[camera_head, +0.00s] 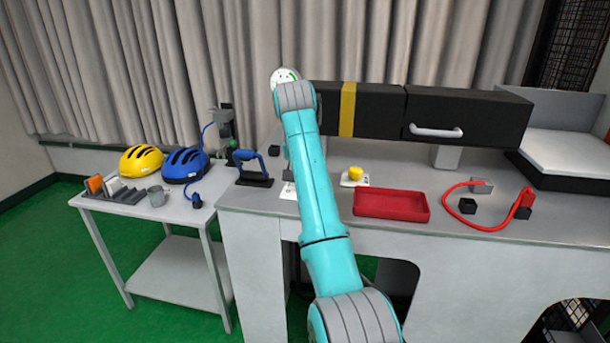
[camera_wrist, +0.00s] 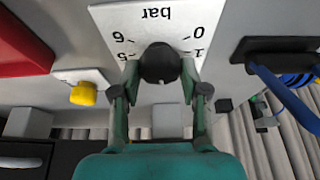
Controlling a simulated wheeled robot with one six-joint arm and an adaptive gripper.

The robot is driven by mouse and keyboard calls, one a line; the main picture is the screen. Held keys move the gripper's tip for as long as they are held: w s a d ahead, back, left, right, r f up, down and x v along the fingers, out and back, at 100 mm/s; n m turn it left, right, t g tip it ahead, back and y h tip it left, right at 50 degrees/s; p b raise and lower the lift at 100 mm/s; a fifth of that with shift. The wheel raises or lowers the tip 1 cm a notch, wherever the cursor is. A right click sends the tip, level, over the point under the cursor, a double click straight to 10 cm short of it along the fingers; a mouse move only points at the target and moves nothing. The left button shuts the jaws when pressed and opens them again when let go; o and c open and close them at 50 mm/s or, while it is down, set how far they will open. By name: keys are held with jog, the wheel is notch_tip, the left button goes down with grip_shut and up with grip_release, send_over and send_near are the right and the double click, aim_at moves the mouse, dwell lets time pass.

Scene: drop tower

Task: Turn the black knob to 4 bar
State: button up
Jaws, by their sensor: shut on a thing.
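The black knob (camera_wrist: 160,62) stands on a white scale plate (camera_wrist: 112,22) in the wrist view. The plate appears upside down, with "bar" and the marks 0, 1, 5 and 6 readable. The rest of the scale is hidden behind the knob and my gripper. My gripper (camera_wrist: 160,76) is shut on the knob, with one finger on each side. No pointer mark on the knob can be made out. In the head view my arm hides the knob and gripper; only an edge of the plate (camera_head: 288,191) shows.
A yellow button (camera_head: 355,173) and red tray (camera_head: 391,205) lie right of my arm. A blue-handled black device (camera_head: 252,168) stands left. Helmets sit on the side table (camera_head: 130,207). A red hose (camera_head: 463,219) lies far right.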

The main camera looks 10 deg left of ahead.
jog(key=m+h, duration=0.1)
jog(key=m, duration=0.1)
jog(key=m+h, duration=0.1)
jog(key=m, duration=0.2)
jog(key=shift+a+m+g, duration=0.15)
jog(key=shift+m+g, duration=0.15)
jog(key=shift+g, duration=0.1)
jog(key=shift+f+m+g+h, duration=0.1)
jog(key=shift+m+g+h, duration=0.4)
jog(key=shift+m, duration=1.4)
jog(key=o, duration=1.2)
jog(key=shift+c, duration=0.2)
jog(key=v, duration=1.2)
jog(key=shift+a, duration=0.2)
